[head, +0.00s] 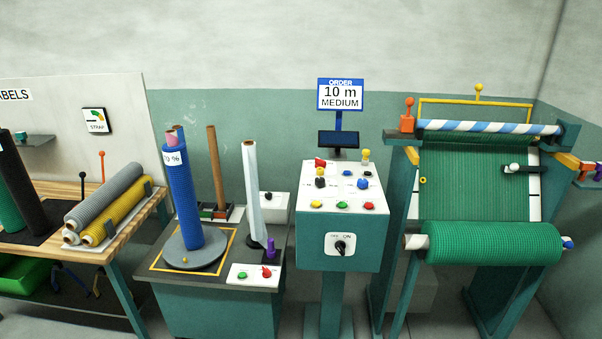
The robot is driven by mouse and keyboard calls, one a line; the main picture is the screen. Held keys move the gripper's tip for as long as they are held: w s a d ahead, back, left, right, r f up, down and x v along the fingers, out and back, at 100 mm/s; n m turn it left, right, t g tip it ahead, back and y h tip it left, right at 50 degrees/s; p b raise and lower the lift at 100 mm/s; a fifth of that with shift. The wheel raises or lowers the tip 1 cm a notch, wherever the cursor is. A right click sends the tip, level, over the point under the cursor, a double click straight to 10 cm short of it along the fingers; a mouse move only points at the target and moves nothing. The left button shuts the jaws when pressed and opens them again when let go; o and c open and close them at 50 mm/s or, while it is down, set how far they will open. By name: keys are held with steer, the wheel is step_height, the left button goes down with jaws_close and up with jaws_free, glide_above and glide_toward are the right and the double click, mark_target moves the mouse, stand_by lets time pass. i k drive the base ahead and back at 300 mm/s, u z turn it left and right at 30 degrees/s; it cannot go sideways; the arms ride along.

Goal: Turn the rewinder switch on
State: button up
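A black rotary switch (340,246) sits on a white plate marked OFF and ON, on the front of the teal control box (312,262). The knob is too small for me to tell which way it points. The rewinder machine (480,190) stands to the right of the box, with green netting stretched over its frame and a green roll (490,244) at its front. My gripper is not in view.
The box's top panel (345,188) carries several coloured buttons and knobs, below a sign reading 10 m MEDIUM (340,95). Left of it, a wrapping station (215,290) holds an upright blue roll (184,200). A wooden bench (50,188) with rolls stands far left.

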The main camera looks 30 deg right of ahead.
mark_target(319, 162)
steer(key=z, duration=0.05)
steer(key=k, duration=0.65)
steer(key=z, duration=0.2)
steer(key=i, duration=1.5)
steer(key=u, duration=0.35)
